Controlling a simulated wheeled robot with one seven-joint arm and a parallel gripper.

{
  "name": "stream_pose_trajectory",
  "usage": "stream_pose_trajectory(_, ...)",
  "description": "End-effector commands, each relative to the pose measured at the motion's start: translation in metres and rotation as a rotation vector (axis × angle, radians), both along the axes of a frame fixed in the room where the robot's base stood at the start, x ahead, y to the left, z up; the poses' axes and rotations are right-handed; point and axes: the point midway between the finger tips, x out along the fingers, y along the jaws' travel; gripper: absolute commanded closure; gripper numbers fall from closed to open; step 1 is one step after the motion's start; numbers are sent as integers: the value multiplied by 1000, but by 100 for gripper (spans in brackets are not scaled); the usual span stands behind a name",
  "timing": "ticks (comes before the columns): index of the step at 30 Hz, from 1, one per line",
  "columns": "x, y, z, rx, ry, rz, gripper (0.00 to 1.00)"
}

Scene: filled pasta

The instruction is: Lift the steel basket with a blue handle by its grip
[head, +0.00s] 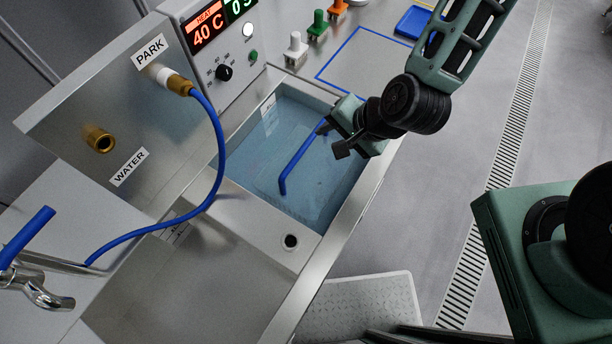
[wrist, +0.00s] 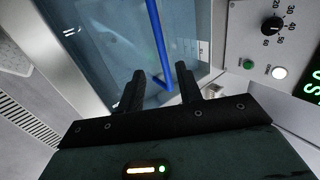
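A slanting blue handle (head: 297,160) rises in the water-filled steel basin (head: 327,222). Its lower end is on the left, and its upper end is near my gripper. The steel basket body cannot be clearly made out in the bluish water. My gripper (head: 335,139) is over the basin's right side at the handle's upper end. In the wrist view my gripper (wrist: 159,82) is open, with its two dark fingers apart. The blue handle (wrist: 157,45) shows beyond and between the fingertips; I cannot tell whether anything touches.
A control panel (head: 224,55) reading 40 C stands behind the basin. A blue hose (head: 215,150) runs from a brass fitting to the left. White, green and orange knobs (head: 318,25) line the back counter. A grey step (head: 356,305) stands on the floor below.

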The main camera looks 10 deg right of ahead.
Motion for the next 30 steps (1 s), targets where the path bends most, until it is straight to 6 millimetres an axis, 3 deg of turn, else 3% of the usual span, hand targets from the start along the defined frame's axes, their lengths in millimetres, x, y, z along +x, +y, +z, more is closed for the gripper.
stream_pose_trajectory(1,2,3,-12,0,-2,0,65)
stream_pose_trajectory(6,10,12,-29,1,-1,-1,65)
stream_pose_trajectory(15,23,30,-56,0,2,-1,65)
stream_pose_trajectory(23,31,34,-67,0,1,-2,65)
stream_pose_trajectory(30,46,45,-92,0,3,-1,65)
